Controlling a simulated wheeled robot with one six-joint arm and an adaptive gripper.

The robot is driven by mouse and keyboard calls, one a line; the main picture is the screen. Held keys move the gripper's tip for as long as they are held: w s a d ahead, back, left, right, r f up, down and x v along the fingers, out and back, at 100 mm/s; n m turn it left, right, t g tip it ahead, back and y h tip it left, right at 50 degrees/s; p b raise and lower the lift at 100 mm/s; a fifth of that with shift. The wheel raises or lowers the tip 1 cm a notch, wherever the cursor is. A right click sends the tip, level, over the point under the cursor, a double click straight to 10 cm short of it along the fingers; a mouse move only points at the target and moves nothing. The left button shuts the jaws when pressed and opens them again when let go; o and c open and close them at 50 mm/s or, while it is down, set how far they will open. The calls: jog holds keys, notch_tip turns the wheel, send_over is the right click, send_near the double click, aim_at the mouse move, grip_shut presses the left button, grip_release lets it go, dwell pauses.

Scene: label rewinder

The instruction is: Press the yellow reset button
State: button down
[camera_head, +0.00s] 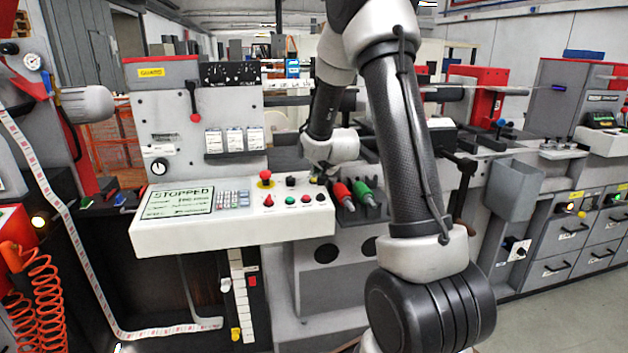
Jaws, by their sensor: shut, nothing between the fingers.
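The white control panel (232,232) stands left of centre with a screen reading STOPPED. A small yellow spot at the panel's upper right corner (313,181) looks like the yellow reset button, partly hidden by my wrist. My gripper (321,173) is a small dark shape under the pale wrist, close above that corner. It is shut and empty. I cannot tell whether it touches the button.
A red mushroom button on a yellow base (265,178) and several small buttons share the panel. Red and green-handled tools (352,194) stand just right of it. A grey bin (512,190) is farther right.

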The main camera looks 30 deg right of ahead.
jog(key=shift+f, duration=0.45)
dwell(0.6)
jog(key=shift+r, duration=0.85)
jog(key=shift+r, duration=0.1)
jog(key=r, duration=0.4)
jog(key=shift+s+a+r, duration=0.1)
jog(key=shift+s+r, duration=0.3)
dwell(0.4)
